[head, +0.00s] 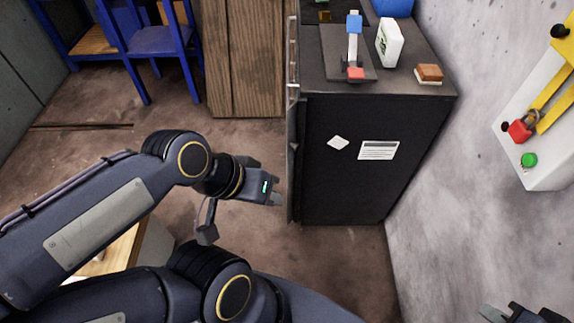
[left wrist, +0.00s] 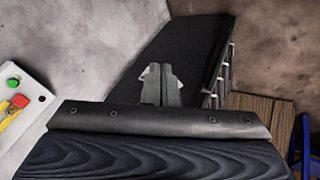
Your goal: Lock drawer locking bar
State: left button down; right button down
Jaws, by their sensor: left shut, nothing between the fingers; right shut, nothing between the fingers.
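The black drawer cabinet (head: 345,185) stands in the middle of the head view, with its drawer front facing left. A thin grey upright strip, apparently the locking bar (head: 291,185), runs along that front edge, seen nearly edge-on. Whether it is locked cannot be told. My left gripper (head: 277,199) is shut and empty, just left of the strip near its lower part; contact cannot be told. In the left wrist view, its closed fingers (left wrist: 161,84) point toward the cabinet (left wrist: 185,50), with pale handles (left wrist: 226,75) to their right. My right gripper (head: 490,312) is shut and empty at bottom right.
A white wall box (head: 545,165) with a red padlock (head: 522,129) and green button (head: 529,160) is at right. A scale-like device (head: 354,50), white box (head: 390,42) and brown block (head: 429,73) sit on the cabinet. A wooden cabinet (head: 241,60) and blue chair (head: 155,42) stand behind.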

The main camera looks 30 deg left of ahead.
pick_arm(q)
jog(key=w+d+f+n+h+b, duration=0.1)
jog(key=w+f+n+h+b, duration=0.35)
jog(key=f+n+b, duration=0.6)
jog(key=w+d+f+n+h+b, duration=0.1)
jog(key=w+f+n+h+b, duration=0.5)
jog(key=n, duration=0.7)
jog(key=w+a+f+n+t+y+b, duration=0.3)
jog(key=a+f+n, duration=0.5)
jog(key=n, duration=0.4)
jog(key=w+a+f+n+t+y+b, duration=0.4)
jog(key=a+f+n+t+b, duration=0.2)
jog(key=n, duration=0.5)
notch_tip(320, 180, down, 2)
jog(key=shift+w+a+f+n+t+b, duration=0.1)
jog(key=shift+w+a+n+t+b, duration=0.2)
jog(key=shift+a+t, duration=0.7)
jog(key=shift+d+y, duration=0.15)
jog(key=shift+y, duration=0.1)
